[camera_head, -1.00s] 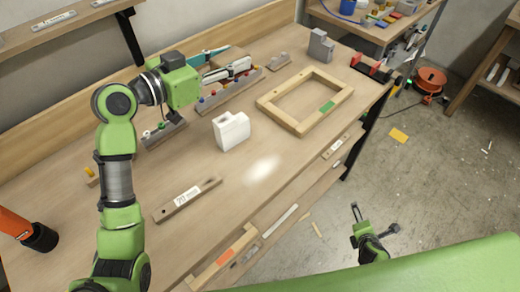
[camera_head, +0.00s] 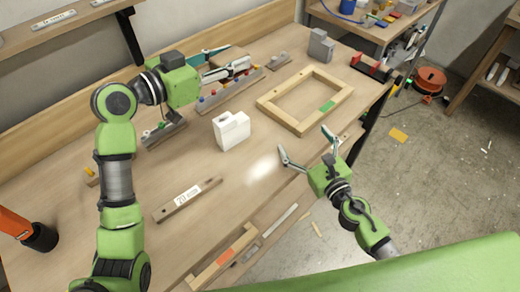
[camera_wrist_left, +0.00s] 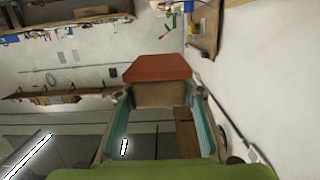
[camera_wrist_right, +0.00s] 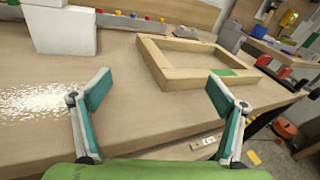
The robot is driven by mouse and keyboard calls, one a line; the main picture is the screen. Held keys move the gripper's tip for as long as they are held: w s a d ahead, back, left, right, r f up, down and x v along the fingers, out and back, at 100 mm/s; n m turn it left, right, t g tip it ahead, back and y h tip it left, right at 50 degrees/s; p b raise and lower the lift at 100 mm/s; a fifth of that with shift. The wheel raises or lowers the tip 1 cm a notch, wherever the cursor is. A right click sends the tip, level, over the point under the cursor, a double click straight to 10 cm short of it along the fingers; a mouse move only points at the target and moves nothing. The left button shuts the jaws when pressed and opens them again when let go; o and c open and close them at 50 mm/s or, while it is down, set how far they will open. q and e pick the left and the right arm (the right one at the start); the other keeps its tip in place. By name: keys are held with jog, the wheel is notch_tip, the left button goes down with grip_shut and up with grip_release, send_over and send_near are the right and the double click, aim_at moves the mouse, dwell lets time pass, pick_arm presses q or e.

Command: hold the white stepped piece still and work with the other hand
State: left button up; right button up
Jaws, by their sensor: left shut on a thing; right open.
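The white stepped piece (camera_head: 231,130) stands on the workbench with nothing gripping it; part of it shows at the upper left of the right wrist view (camera_wrist_right: 62,28). My left gripper (camera_head: 226,62) is behind it, near the back of the bench. It is shut on a reddish-brown block (camera_wrist_left: 158,70), seen between its teal pads in the left wrist view; in the head view the block is mostly hidden. My right gripper (camera_head: 307,146) is open and empty over the bench's front edge, right of the white piece; its spread fingers show in the right wrist view (camera_wrist_right: 158,100).
A wooden frame (camera_head: 342,98) with a green patch lies right of the white piece. A labelled wooden bar (camera_head: 168,208) lies at the front left. A rail with coloured pegs (camera_head: 208,104) is behind, and a grey stepped block (camera_head: 320,46) stands farther back.

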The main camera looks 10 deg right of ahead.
aim_at(236, 128)
jog(key=s+a+r+y, duration=0.1)
jog(key=a, duration=0.3)
jog(key=s+a+r+n+y, duration=0.1)
jog(key=a+y, duration=0.1)
jog(key=a, duration=0.2)
jog(key=s+a+r+g+y, duration=0.1)
jog(key=s+a+y, duration=0.1)
jog(key=a, duration=0.3)
jog(key=shift+a+r+n, duration=0.1)
jog(key=shift+r+n, duration=0.1)
jog(key=shift+n, duration=0.2)
jog(key=shift+w+a, duration=0.15)
jog(key=shift+a, duration=0.15)
jog(key=x, duration=1.1)
jog(key=shift+w+a, duration=0.2)
jog(key=shift+a, duration=0.05)
jog(key=c, duration=1.3)
